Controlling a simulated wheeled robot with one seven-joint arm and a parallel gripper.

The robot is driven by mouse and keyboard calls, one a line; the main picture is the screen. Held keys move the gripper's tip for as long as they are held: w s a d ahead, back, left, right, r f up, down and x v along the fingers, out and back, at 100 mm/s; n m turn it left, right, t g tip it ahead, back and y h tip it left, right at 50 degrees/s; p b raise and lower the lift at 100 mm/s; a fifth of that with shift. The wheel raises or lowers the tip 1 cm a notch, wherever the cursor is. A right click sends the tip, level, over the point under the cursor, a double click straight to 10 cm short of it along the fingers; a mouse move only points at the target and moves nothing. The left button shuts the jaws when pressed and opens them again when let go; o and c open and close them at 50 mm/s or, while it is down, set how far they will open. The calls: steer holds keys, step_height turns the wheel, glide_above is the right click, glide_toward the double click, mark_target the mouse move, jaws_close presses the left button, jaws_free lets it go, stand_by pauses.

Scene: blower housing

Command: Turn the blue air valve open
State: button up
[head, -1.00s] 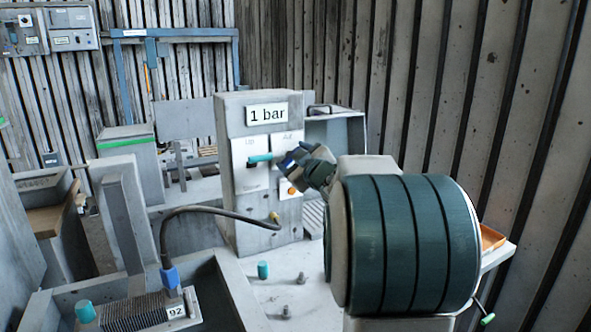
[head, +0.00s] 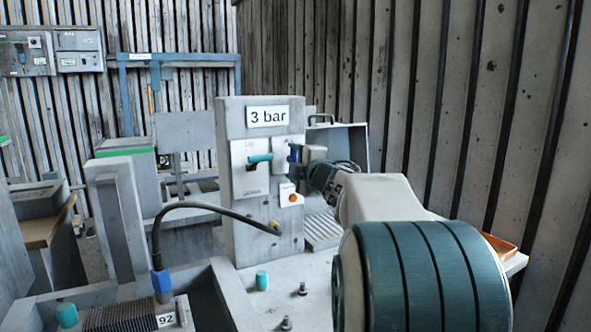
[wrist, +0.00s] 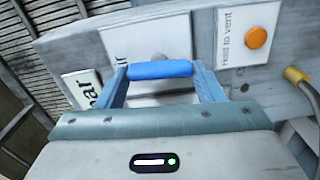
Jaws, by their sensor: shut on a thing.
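The blue air valve handle (head: 294,153) is on the front of the grey panel block (head: 232,215), right of a teal lever (head: 260,158). In the wrist view the blue handle (wrist: 160,69) lies crosswise between my two fingers, in front of a white label plate. My gripper (wrist: 162,76) is shut on it. In the head view my gripper (head: 302,153) reaches the panel from the right and partly hides the handle. The sign (head: 268,117) on the block reads "3 bar".
An orange button (head: 293,198) marked "Hold to vent" (wrist: 257,37) sits close to my gripper. A dark hose (head: 200,206) runs from the block's yellow fitting to a blue connector (head: 160,284). A teal cap (head: 262,280) and bolts stand on the bench.

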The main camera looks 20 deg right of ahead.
steer(key=shift+n, duration=0.6)
steer(key=o, duration=1)
steer(key=s, duration=1.3)
steer(key=shift+s+d, duration=0.25)
steer(key=shift+s, duration=0.15)
